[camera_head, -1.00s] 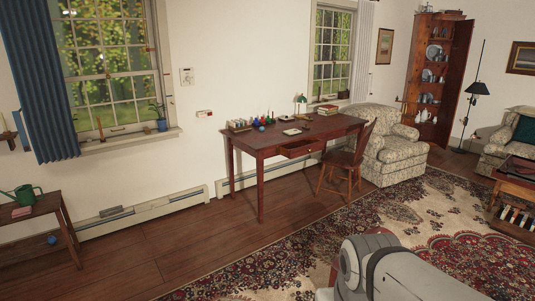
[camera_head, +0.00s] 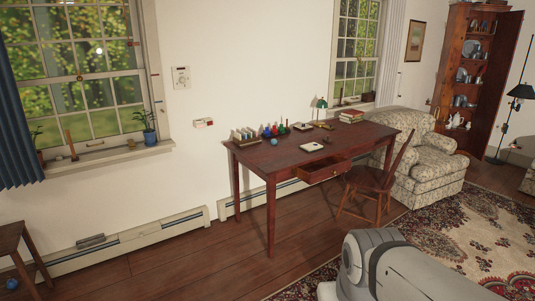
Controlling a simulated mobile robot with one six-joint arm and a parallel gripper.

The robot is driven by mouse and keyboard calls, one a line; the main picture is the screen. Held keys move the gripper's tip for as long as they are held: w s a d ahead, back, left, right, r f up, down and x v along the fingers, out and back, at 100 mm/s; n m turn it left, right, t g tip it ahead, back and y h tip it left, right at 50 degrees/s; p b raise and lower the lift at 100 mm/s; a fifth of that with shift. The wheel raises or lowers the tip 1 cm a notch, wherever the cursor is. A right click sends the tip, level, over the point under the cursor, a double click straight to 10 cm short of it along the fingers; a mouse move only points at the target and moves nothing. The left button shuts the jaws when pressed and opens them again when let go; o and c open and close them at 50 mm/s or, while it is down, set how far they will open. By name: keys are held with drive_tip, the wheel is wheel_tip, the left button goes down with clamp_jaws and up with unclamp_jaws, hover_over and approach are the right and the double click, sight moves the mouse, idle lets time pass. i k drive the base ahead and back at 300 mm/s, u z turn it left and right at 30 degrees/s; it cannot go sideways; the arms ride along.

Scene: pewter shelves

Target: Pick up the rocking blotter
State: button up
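I cannot pick out the rocking blotter for certain; the things on the reddish wooden desk (camera_head: 345,148) are small in view. A flat pale item (camera_head: 311,147) lies near the middle of the desk top. A small pale item with dark edges (camera_head: 302,126) lies farther back, left of the green lamp (camera_head: 320,104). Either could be the blotter, but I cannot tell. My grey arm shows at the lower right, in front of the desk and apart from it. My gripper is not in view.
Colored bottles (camera_head: 275,130), a blue ball (camera_head: 274,142) and red books (camera_head: 351,115) are on the desk. Its drawer (camera_head: 324,171) is partly open. A wooden chair (camera_head: 375,185) stands at its right front, near an armchair (camera_head: 425,165). Floor (camera_head: 190,260) is clear at left front.

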sight(327, 140)
drive_tip(key=u, duration=0.05)
drive_tip(key=i, duration=3.2)
drive_tip(key=z, duration=2.4)
drive_tip(key=i, duration=1.5)
drive_tip(key=u, duration=2.7)
